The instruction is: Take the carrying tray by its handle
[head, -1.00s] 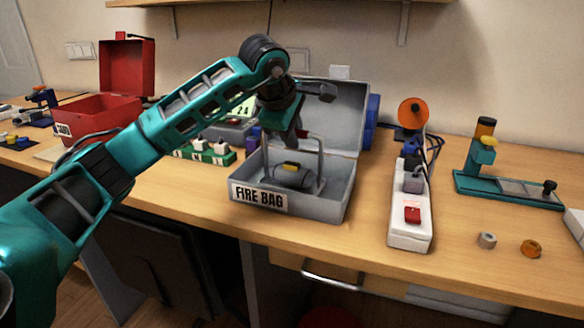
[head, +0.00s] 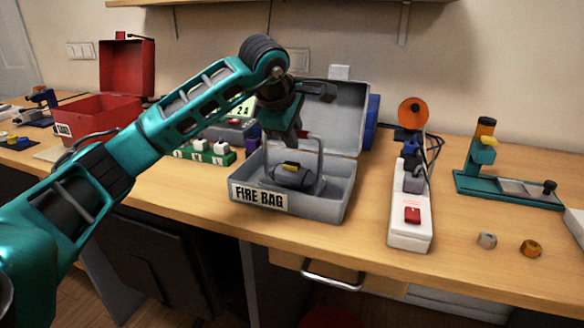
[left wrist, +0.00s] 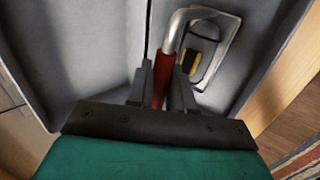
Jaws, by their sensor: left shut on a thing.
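The carrying tray's grey handle (head: 320,158) stands up inside the open grey box labelled FIRE BAG. The handle also shows in the left wrist view, with a red grip section (left wrist: 163,76). A dark rounded pack with a yellow label (head: 291,176) sits at the foot of the handle and shows in the left wrist view (left wrist: 195,62). My left gripper (head: 297,138) reaches down into the box from above, its fingers (left wrist: 163,88) shut on the red grip. The tray's floor is mostly hidden by the box's front wall. My right gripper is not in view.
The FIRE BAG box (head: 335,207) has its lid (head: 338,115) open at the back. A white power strip (head: 409,230) stands to its right, a green block (head: 222,158) to its left. An open red box (head: 100,118) is farther left. The bench front edge lies close.

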